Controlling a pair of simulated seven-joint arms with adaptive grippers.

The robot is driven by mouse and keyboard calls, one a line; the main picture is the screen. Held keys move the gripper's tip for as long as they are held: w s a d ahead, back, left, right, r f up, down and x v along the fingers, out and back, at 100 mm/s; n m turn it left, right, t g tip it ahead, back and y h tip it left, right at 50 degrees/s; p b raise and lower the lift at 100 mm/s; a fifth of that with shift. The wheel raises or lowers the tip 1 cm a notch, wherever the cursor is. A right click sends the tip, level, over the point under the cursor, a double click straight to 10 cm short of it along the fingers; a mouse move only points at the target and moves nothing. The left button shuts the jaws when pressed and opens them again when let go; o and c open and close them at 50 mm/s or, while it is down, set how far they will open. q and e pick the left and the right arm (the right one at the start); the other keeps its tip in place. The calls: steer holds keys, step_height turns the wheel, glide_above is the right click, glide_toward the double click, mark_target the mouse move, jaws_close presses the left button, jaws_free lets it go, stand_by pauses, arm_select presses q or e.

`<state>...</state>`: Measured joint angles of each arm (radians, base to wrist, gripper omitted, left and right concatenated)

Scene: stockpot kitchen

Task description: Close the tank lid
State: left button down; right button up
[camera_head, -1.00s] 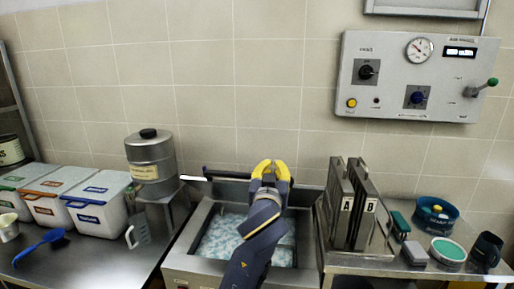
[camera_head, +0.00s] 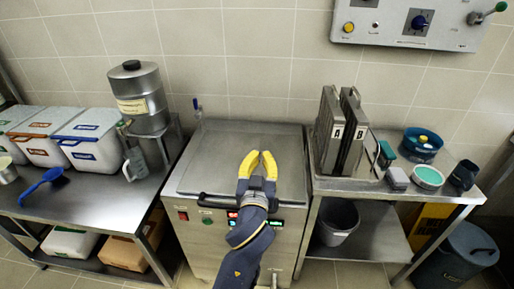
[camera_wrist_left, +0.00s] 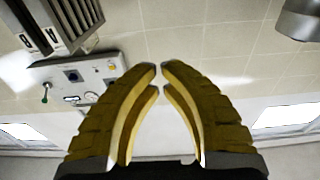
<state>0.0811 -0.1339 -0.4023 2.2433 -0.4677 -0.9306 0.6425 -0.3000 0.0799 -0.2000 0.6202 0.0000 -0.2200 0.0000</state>
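The tank (camera_head: 195,242) stands in the middle of the head view as a steel box with switches and lit displays on its front. Its flat steel lid (camera_head: 215,160) lies down over the top and covers the inside. A dark handle bar (camera_head: 215,202) runs along the lid's front edge, partly hidden by my left arm. My left gripper (camera_head: 259,154), with yellow fingers, shows in front of the lid's right half and holds nothing. Its tips nearly meet in the left wrist view (camera_wrist_left: 160,68). I cannot tell whether it touches the lid. My right gripper is not in view.
A steel canister (camera_head: 138,95) and a clear jug (camera_head: 134,163) stand left of the tank. Dark panels marked A and B (camera_head: 346,135) stand close on the right, beside a blue tub (camera_head: 421,143). A control box (camera_head: 408,22) hangs on the wall.

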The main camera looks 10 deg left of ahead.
arm_select(q)
steer(key=shift+s+f, duration=0.1)
steer(key=shift+f, duration=0.15)
stand_by(0.5)
